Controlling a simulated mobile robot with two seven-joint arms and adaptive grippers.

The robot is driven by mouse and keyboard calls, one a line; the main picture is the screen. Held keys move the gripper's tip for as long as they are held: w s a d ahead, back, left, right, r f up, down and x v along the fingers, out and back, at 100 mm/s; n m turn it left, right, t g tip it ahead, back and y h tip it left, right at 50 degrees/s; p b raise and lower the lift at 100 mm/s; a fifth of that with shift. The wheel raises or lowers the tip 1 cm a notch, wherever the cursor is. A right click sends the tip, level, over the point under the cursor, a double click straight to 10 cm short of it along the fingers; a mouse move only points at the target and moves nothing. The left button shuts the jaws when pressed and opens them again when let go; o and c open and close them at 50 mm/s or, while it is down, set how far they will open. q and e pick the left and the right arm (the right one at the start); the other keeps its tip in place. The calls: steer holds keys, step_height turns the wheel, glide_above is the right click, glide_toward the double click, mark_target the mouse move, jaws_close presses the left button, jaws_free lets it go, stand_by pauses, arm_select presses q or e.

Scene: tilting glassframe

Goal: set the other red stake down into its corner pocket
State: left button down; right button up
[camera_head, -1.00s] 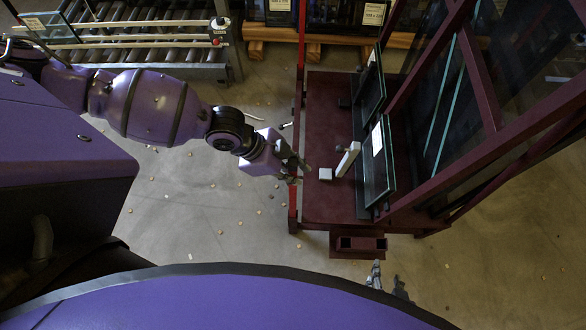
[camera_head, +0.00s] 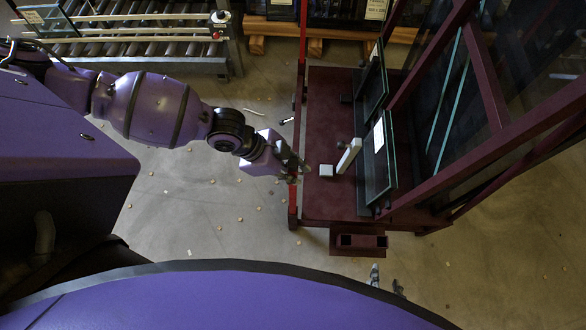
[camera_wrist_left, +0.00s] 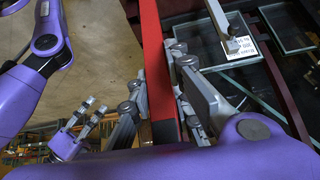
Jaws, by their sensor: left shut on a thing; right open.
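The red stake (camera_head: 301,45) runs as a long bright bar up the left side of the dark red cart deck (camera_head: 330,110). My left gripper (camera_head: 293,165) is shut around it partway along. In the left wrist view the stake (camera_wrist_left: 152,60) passes between the left fingers, with fingers on both sides. Its lower end is by the deck's near left corner (camera_head: 293,222); I cannot tell whether it is inside the pocket there. My right gripper (camera_head: 386,282) is open and empty below the cart; it also shows at left in the left wrist view (camera_wrist_left: 82,120).
Glass panes (camera_head: 378,165) lean on the dark red frame, with a pale block (camera_head: 326,171) and a pale clamp-like bar (camera_head: 349,156) beside them. A twin-holed box (camera_head: 361,241) sits at the deck's near edge. A roller conveyor (camera_head: 150,45) stands behind.

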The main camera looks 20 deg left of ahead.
arm_select(q)
steer(key=shift+f+b, duration=0.3)
steer(key=shift+f, duration=0.4)
arm_select(e)
steer(key=shift+s+a+f, duration=0.2)
steer(key=shift+s+f, duration=0.1)
steer(key=shift+f, duration=0.15)
arm_select(q)
steer(key=c, duration=1.5)
jaws_free()
steer(key=shift+c, duration=0.2)
arm_select(e)
steer(key=shift+d, duration=0.15)
steer(key=shift+s, duration=0.1)
steer(key=shift+f, duration=0.1)
arm_select(q)
steer(key=v, duration=1.2)
steer(key=shift+a, duration=0.1)
